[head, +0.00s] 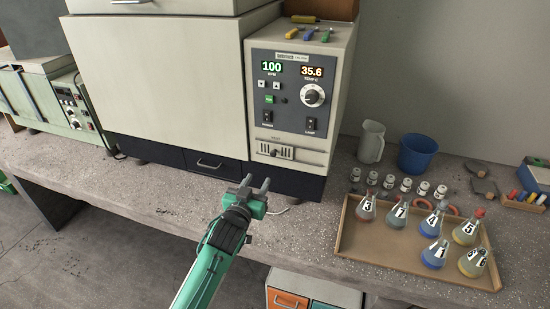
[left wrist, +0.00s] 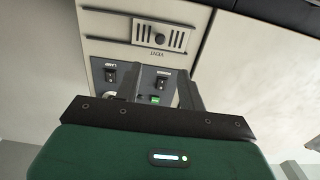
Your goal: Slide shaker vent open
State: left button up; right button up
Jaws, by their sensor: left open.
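The shaker (head: 170,85) is a large cream cabinet on the bench with a dark control panel at its right. Its vent (head: 276,151) is a small slotted plate with a dark slider knob, low on the panel's front. In the left wrist view the vent (left wrist: 160,36) appears upside down, with the round dark knob near the middle of its slots. My left gripper (head: 258,184) is open and empty, in front of and below the vent, apart from it. In the left wrist view its fingers (left wrist: 158,90) point toward the panel. My right gripper is not in view.
A wooden tray (head: 375,250) with several numbered flasks is on the bench at right. Coloured tools (head: 307,33) lie on the shaker's top. A green device (head: 50,95) stands at left.

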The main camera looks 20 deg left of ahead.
aim_at(273, 154)
pick_arm(q)
jog(key=w+p, duration=0.1)
jog(key=w, duration=0.5)
jog(key=w+p, duration=0.1)
jog(key=w, duration=0.5)
jog(key=shift+w+d, duration=0.2)
jog(key=shift+w, duration=0.15)
grip_shut()
